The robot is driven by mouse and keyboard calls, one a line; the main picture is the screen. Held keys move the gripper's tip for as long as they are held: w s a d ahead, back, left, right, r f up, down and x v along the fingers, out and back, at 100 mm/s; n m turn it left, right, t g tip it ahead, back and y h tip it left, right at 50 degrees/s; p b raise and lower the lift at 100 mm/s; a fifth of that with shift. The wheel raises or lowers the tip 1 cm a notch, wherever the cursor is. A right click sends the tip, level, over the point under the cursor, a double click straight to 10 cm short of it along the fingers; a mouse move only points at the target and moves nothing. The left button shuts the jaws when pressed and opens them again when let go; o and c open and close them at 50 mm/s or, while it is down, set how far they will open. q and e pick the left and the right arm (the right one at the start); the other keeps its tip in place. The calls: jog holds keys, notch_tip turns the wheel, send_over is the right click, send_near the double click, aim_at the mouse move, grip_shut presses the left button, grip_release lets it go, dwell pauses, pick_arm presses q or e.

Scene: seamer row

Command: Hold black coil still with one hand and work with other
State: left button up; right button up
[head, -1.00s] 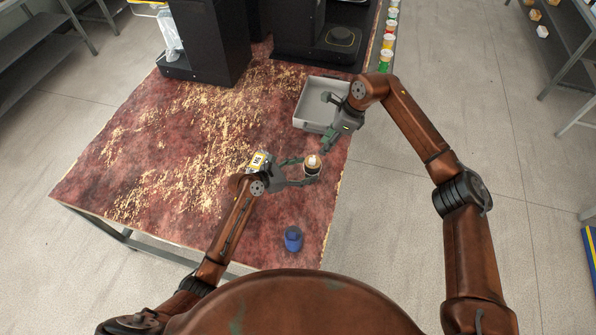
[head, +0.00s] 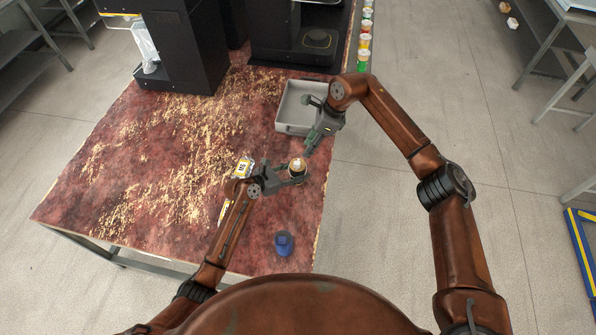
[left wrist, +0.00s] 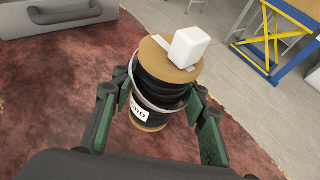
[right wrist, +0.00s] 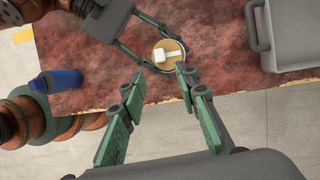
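The black coil (left wrist: 158,88) is a spool of black winding with tan end discs, a grey loop around it and a white label. It stands upright on the red worktop in the head view (head: 298,170). A white block (left wrist: 188,48) with a pale strip sits on its top disc. My left gripper (left wrist: 158,85) has its fingers on opposite sides of the coil and appears shut on it. My right gripper (right wrist: 158,82) is open and empty, apart from the coil; in the head view it is above and right of it (head: 309,150).
A grey tray (head: 283,122) lies behind the coil. Black machines (head: 180,45) stand at the back.

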pick_arm(q)
jog(key=c, duration=0.6)
jog(key=shift+c, duration=0.3)
pick_arm(e)
jog(key=shift+a, duration=0.1)
jog(key=shift+c, duration=1.4)
jog(key=shift+s+a+m+h, duration=0.35)
jog(key=shift+s+m, duration=0.2)
jog(key=shift+m, duration=0.25)
jog(key=c, duration=0.3)
jog(key=s+a+m, duration=0.1)
jog(key=m, duration=0.1)
jog(key=s+m+h, duration=0.1)
jog(key=m, duration=0.1)
jog(key=s+a+m+t+h, duration=0.1)
jog(key=s+m, duration=0.1)
jog(key=shift+a+m, duration=0.3)
grip_shut()
jog(key=s+a+m+t+h, duration=0.2)
jog(key=s+m, duration=0.3)
jog(key=m, duration=0.5)
jog(key=shift+s+a+r+m+t, duration=0.2)
jog(key=shift+s+r+m+t, duration=0.1)
jog(key=shift+t, duration=0.3)
